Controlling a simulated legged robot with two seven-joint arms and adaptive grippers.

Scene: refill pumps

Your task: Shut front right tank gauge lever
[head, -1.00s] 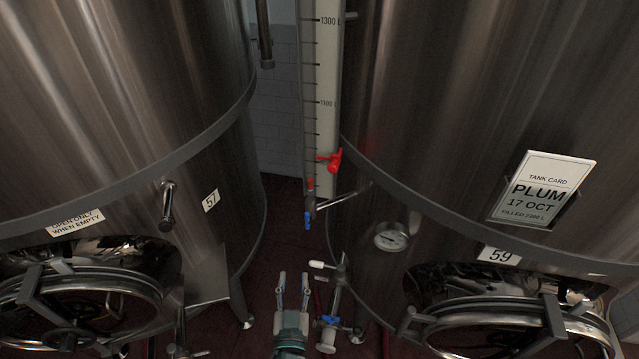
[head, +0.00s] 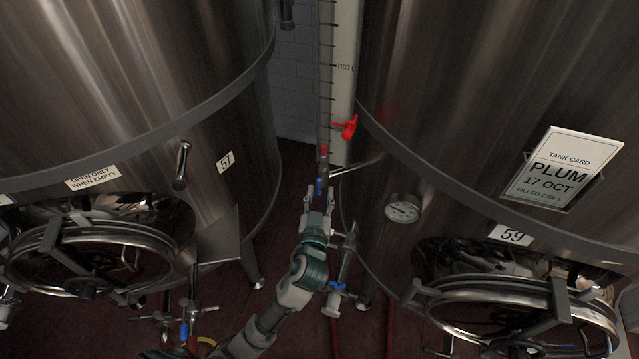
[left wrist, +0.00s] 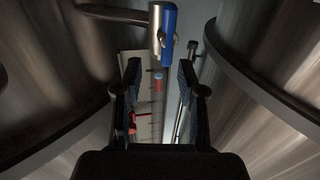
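The right tank, labelled 59 (head: 513,236), has a pipe stub leading to a level gauge with a scale board (head: 343,85). The blue gauge lever (head: 319,187) hangs at the bottom of the gauge tube, pointing downward. My left gripper (head: 320,197) is open just below and around this lever in the head view; contact cannot be told. In the left wrist view, the blue lever (left wrist: 168,38) and its metal valve body lie beyond the two parted fingertips (left wrist: 160,66), nothing between the pads. My right gripper is out of view.
A red clip (head: 347,127) sits on the scale. A valve with a blue handle (head: 338,286) stands below beside my left arm. A dial thermometer (head: 403,208) is on tank 59. Tank 57 (head: 226,162) stands left, with dark red floor between.

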